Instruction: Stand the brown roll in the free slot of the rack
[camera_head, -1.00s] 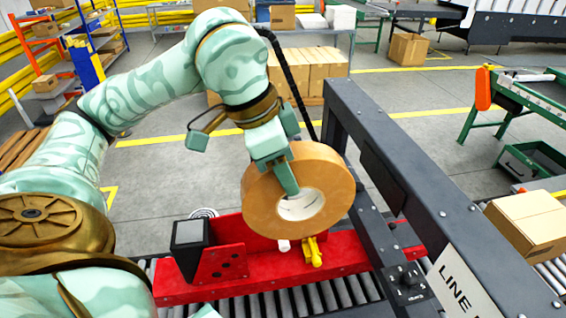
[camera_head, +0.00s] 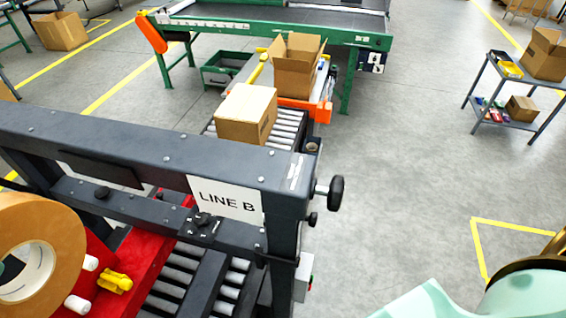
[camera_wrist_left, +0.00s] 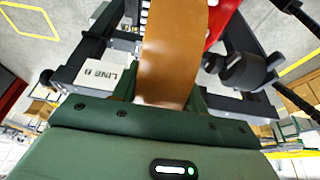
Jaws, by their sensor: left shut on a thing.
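The brown roll (camera_head: 68,225), a wide ring with a pale core, is upright at the left edge of the head view, partly cut off. In the left wrist view the roll (camera_wrist_left: 168,60) is seen edge-on, rising from between the fingers of my left gripper (camera_wrist_left: 160,100). That gripper is shut on it; in the head view only a sliver of green shows in the roll's hole. The roll appears beside the red bracket with white pegs (camera_head: 77,305) and a yellow clip (camera_head: 115,283). I cannot make out a rack with a free slot. My right gripper is out of view.
A dark machine frame labelled LINE B (camera_head: 228,198) with a black knob (camera_head: 336,192) spans the left half. A closed carton (camera_head: 246,113) sits on rollers behind it. A grey cart (camera_head: 520,85) stands far right. The floor between is clear.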

